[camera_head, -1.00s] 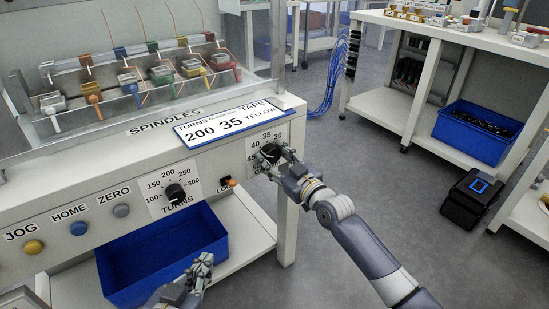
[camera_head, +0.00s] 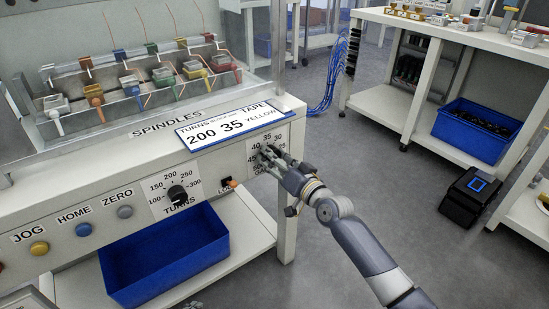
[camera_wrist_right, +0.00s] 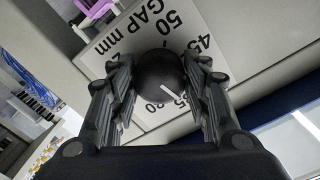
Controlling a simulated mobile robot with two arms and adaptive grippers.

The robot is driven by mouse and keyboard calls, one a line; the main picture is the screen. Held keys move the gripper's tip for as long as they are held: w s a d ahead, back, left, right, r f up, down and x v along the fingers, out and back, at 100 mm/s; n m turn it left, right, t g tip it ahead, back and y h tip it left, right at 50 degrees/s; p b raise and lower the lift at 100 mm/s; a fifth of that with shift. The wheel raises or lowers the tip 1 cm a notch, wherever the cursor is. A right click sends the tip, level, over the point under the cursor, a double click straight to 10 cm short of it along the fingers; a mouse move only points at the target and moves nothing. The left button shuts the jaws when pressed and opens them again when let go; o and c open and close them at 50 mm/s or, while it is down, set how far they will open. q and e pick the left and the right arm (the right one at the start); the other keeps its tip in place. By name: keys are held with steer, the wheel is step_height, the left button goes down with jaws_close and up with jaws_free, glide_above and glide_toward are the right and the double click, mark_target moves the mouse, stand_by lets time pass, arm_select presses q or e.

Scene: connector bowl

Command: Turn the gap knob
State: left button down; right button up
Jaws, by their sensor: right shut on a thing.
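The gap knob (camera_wrist_right: 160,74) is a round black knob with a white pointer line, on a white dial plate (camera_wrist_right: 108,52) marked GAP mm. My right gripper (camera_head: 272,154) is at the dial on the front panel, its fingers covering most of the knob in the head view. In the right wrist view my right gripper (camera_wrist_right: 160,88) has a finger on either side of the knob, shut on it. The white line points to the lower right, towards a partly covered number that looks like 35. My left gripper is out of view.
A card (camera_head: 236,125) above the dial reads 200, 35 and YELLOW. The black TURNS knob (camera_head: 177,194) and a small orange-tipped switch (camera_head: 230,183) sit left of the dial. A blue bin (camera_head: 165,258) stands on the shelf below.

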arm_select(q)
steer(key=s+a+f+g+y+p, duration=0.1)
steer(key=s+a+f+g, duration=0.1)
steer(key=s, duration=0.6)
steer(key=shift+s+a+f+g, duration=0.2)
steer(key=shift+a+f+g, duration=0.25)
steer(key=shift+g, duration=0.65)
arm_select(e)
steer(key=shift+m, duration=5.6)
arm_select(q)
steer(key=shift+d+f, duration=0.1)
arm_select(e)
steer(key=o, duration=1.1)
steer(key=shift+c, duration=0.2)
steer(key=shift+s+d, duration=0.1)
